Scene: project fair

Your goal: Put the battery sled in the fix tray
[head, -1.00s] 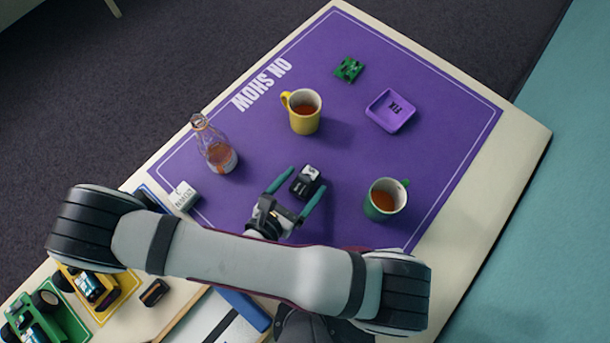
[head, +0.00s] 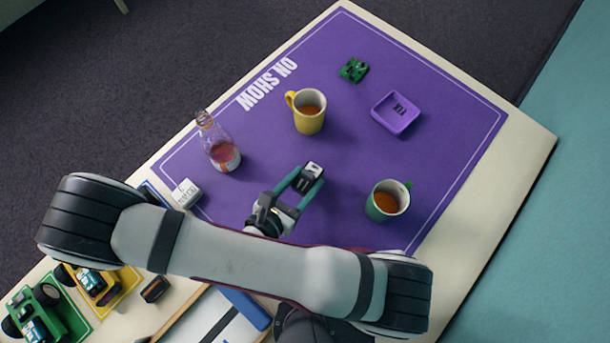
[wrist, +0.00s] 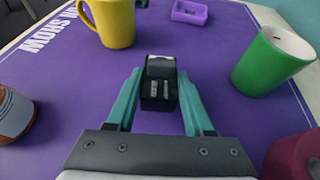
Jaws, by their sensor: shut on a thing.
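The battery sled, a small black block with a pale top label (head: 312,168), is between the teal fingers of my gripper (head: 300,183). My gripper is shut on it; in the wrist view the sled (wrist: 159,85) sits between the fingertips (wrist: 157,88), over the purple mat. I cannot tell whether it is clear of the mat. The fix tray (head: 396,113) is a small purple square dish marked FIX, empty, farther back and to the right. It also shows at the top of the wrist view (wrist: 190,13).
A yellow mug (head: 309,118) of drink stands ahead of my gripper, a green mug (head: 386,203) to its right. A bottle (head: 222,155) and a white block (head: 186,193) are at left. A green circuit board (head: 353,70) lies behind. Mat between the mugs is clear.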

